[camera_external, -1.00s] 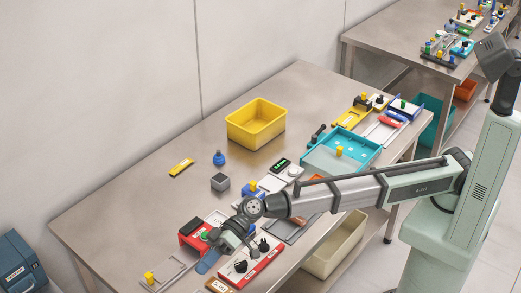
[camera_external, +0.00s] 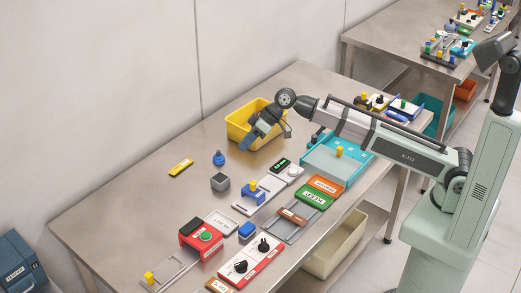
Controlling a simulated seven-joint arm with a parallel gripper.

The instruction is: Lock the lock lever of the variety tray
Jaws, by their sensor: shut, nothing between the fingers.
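My gripper (camera_external: 247,144) is shut and empty, with its blue end pointing down and left. It is in front of the yellow bin (camera_external: 238,127) in the picture; I cannot tell its height above the table. A teal tray (camera_external: 318,170) with a light lid and a yellow knob (camera_external: 339,151) stands right of my gripper. My arm hides part of its far side. I cannot tell for certain that this is the variety tray, and no lock lever can be made out clearly.
A green and orange panel (camera_external: 314,194), a brown slider (camera_external: 292,217), a red box with a green button (camera_external: 206,237) and a red-edged panel with black knobs (camera_external: 254,256) line the near side. The left table is mostly clear.

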